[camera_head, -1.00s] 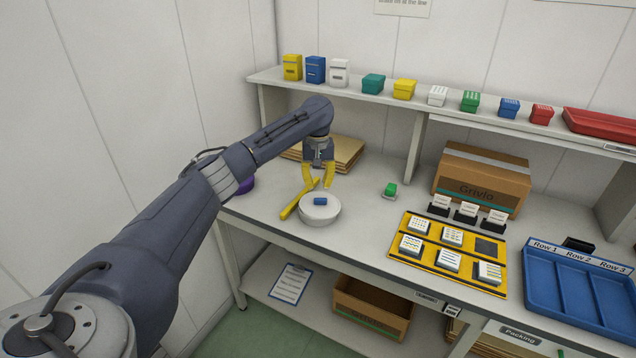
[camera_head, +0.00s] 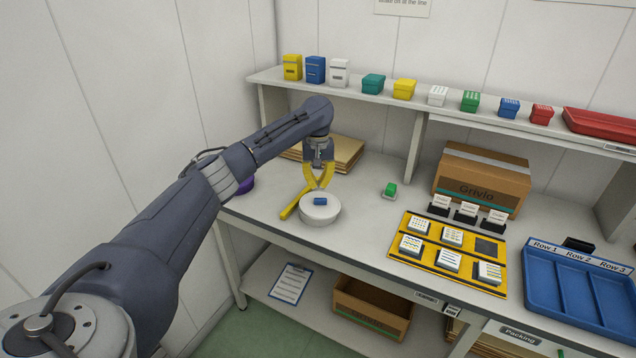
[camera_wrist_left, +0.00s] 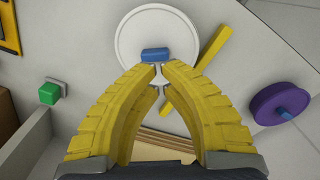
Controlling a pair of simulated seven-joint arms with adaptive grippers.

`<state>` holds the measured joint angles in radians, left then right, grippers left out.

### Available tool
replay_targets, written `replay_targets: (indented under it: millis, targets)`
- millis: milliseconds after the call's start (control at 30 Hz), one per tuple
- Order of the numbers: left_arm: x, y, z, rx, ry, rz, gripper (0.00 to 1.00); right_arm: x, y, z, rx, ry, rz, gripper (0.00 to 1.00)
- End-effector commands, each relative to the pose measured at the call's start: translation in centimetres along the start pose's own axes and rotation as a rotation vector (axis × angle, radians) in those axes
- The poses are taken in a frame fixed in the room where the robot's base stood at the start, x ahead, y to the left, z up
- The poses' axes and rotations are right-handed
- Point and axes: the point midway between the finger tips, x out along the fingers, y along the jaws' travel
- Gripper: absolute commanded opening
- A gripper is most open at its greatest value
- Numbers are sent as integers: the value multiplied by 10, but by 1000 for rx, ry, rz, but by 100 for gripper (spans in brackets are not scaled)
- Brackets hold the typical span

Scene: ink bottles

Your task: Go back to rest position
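My left gripper (camera_head: 319,187) is above the far edge of a white round stand (camera_head: 320,216) on the workbench. Its yellow fingers have come together at the tips, with only a thin gap and nothing seen between them. A small blue block-like piece (camera_head: 320,201) lies on top of the stand, just in front of the fingertips. In the left wrist view the blue piece (camera_wrist_left: 155,54) shows just beyond the tips of the gripper (camera_wrist_left: 160,75). My right gripper is out of view.
A yellow bar (camera_head: 290,210) lies beside the stand. A purple round thing (camera_wrist_left: 284,104) is near it. A green-topped item (camera_head: 390,189), a yellow tray (camera_head: 398,251), a cardboard box (camera_head: 482,184) and a blue row tray (camera_head: 575,292) stand to the right. A shelf of small boxes runs behind.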

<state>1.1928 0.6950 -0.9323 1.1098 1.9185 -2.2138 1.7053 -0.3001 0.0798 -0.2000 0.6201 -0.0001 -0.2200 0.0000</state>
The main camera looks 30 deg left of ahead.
Motion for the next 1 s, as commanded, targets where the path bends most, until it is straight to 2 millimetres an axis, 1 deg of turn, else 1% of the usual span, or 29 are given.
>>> replay_targets:
  millis: [333,1000]
  targets:
    - [1,0,0,0,0,0,0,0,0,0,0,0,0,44]
    - [18,0,0,0,0,-1,0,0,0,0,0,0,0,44]
